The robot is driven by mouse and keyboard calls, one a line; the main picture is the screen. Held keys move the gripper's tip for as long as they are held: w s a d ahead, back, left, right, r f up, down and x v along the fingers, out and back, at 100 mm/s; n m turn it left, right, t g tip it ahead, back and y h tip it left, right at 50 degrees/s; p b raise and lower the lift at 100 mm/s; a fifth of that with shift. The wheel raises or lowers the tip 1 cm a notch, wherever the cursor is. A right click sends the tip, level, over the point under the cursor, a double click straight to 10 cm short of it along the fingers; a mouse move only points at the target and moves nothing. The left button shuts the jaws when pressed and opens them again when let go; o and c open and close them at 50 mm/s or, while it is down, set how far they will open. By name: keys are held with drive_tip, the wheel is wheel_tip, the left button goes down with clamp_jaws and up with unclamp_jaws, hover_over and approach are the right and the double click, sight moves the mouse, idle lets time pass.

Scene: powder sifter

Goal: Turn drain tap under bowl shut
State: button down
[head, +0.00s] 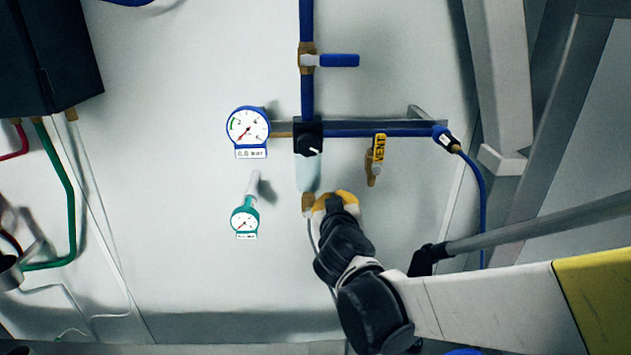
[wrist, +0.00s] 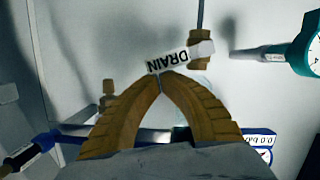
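The clear bowl (head: 307,172) hangs under the black regulator with the dial knob in the head view. The brass drain tap (head: 308,203) is at its bottom, with a thin tube running down from it. My gripper (head: 328,199) is just right of the tap. In the wrist view, the two yellow fingers of my gripper (wrist: 160,76) meet at their tips, right at the lower edge of the white DRAIN tag (wrist: 167,60). The pale tap body (wrist: 201,50) shows right of the tag. Whether the tips pinch the handle or only touch it is hidden.
A blue gauge (head: 248,127) and a teal gauge (head: 244,220) are left of the bowl. The yellow VENT tap (head: 376,158) hangs to the right from the blue pipe (head: 395,132). A blue-handled valve (head: 337,60) is above. The wall below left is clear.

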drive_tip(key=shift+d+f+m+y+b, duration=0.3)
drive_tip(key=shift+d+f+m+b, duration=0.15)
drive_tip(key=shift+f, duration=0.25)
drive_tip(key=shift+d, duration=0.1)
